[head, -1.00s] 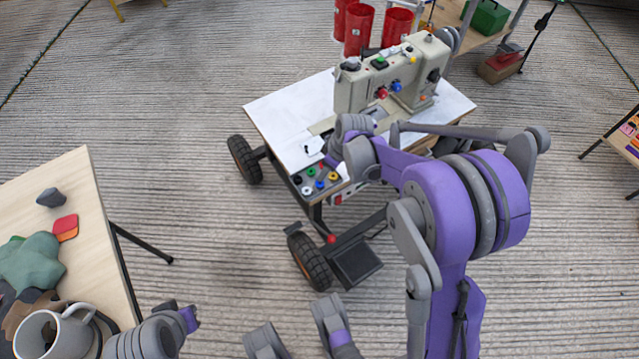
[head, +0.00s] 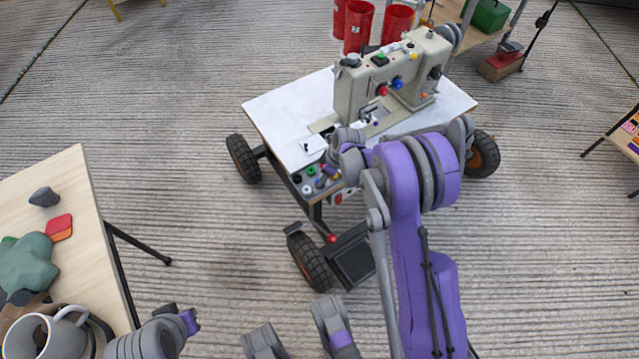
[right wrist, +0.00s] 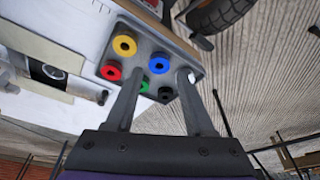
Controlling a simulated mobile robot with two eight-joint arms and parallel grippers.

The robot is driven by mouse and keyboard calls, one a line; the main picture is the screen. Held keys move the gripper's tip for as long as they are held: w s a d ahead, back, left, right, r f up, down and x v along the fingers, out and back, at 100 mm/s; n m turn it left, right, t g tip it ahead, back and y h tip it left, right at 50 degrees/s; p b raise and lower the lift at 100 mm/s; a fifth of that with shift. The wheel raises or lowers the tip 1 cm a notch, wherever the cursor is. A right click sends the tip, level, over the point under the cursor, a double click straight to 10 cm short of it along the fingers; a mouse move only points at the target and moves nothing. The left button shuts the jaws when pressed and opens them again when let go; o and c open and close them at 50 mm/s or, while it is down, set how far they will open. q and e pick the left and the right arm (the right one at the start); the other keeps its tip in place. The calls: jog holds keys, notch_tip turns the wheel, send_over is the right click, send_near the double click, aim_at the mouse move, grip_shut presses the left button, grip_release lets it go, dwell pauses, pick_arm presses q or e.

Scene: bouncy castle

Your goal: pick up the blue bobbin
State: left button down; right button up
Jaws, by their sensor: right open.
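The blue bobbin (right wrist: 161,63) sits in a grey tray (right wrist: 185,50) at the corner of the sewing-machine table. In the right wrist view it lies between the tips of my open right gripper (right wrist: 161,72), with no visible contact; the gap in depth is hard to judge. Yellow (right wrist: 124,44), red (right wrist: 111,72), green (right wrist: 143,85) and black (right wrist: 166,94) bobbins sit around it. A white one (right wrist: 191,76) is partly hidden by the right-hand finger. In the head view my right wrist hides part of the tray.
A beige sewing machine (head: 385,78) stands on the wheeled white table (head: 285,112), close to my right wrist. Red canisters (head: 358,28) stand behind it. A wooden table (head: 85,215) with a mug (head: 50,333) is at the left. The floor between the tables is clear.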

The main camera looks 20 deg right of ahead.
jog(key=x, duration=0.3)
jog(key=shift+f+b, duration=0.2)
jog(key=shift+b, duration=0.2)
jog(key=shift+r, duration=0.1)
grip_shut()
